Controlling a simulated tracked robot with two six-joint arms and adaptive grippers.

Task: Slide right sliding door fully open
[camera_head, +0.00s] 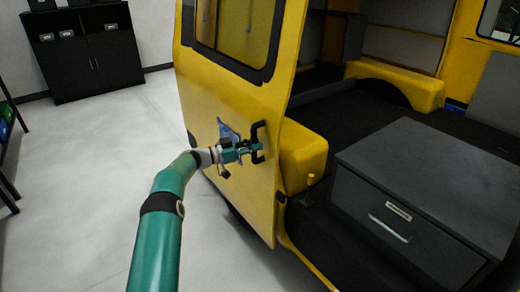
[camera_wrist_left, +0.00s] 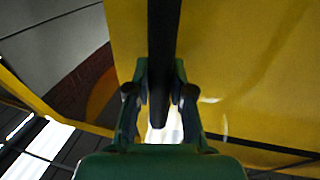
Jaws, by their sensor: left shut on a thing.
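The yellow sliding door (camera_head: 215,115) of the van stands to the left of a wide door opening, with a dark-framed window in its upper part. A black door handle (camera_head: 257,142) sits near its right edge. My left gripper (camera_head: 252,148) is at the handle. In the left wrist view the fingers (camera_wrist_left: 160,95) are shut around the dark handle bar (camera_wrist_left: 163,50), with the yellow door panel behind. My right gripper is in neither view.
Inside the van is a dark grey drawer unit (camera_head: 430,180) with a silver handle, beside the opening. A yellow wheel arch (camera_head: 400,85) lies deeper in. A black cabinet (camera_head: 88,55) stands at the back left wall. The pale floor (camera_head: 90,150) left of the door is clear.

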